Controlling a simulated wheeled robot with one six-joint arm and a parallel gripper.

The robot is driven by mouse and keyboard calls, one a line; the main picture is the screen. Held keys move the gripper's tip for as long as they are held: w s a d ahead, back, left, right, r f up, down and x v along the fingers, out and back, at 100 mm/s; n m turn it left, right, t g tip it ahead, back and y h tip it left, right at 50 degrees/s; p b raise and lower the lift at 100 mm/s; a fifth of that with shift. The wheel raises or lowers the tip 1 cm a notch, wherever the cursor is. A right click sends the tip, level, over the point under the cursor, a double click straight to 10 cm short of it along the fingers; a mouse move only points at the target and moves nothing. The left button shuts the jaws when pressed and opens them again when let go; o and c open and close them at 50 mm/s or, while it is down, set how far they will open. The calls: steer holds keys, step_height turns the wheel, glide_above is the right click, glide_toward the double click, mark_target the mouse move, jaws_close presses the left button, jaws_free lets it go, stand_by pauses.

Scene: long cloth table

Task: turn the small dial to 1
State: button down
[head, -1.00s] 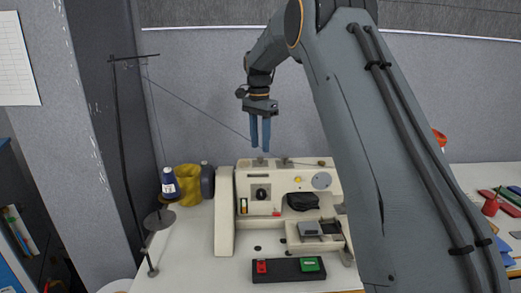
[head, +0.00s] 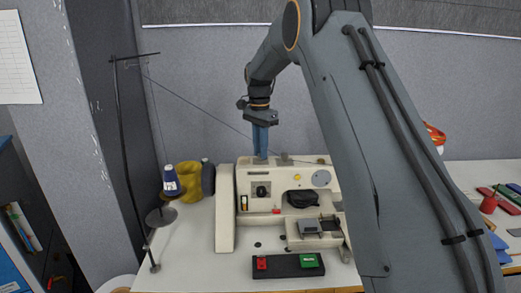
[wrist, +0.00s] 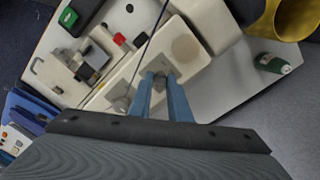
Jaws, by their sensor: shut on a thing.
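A cream sewing machine (head: 326,195) stands on the white table, and it also fills the upper left of the wrist view (wrist: 120,88). My gripper (head: 260,157) points down at the left part of its top. In the wrist view my gripper's blue fingers (wrist: 161,78) are closed on a small grey dial (wrist: 161,75), mostly hidden between the tips. A second grey knob (head: 284,157) sits on the top to the right, apart from the fingers. I cannot read any numbers or the dial's setting.
A black front dial (head: 261,190) is on the machine's face. A thread (head: 200,108) runs from the stand (head: 118,130) to the machine, close by my gripper. A red-and-green button box (head: 288,267) lies in front.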

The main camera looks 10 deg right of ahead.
steer(key=n, duration=1.1)
steer(key=shift+a+r+n, duration=0.1)
steer(key=shift+n, duration=0.3)
stand_by(0.5)
steer(key=c, duration=1.6)
jaws_free()
steer(key=shift+c, duration=0.2)
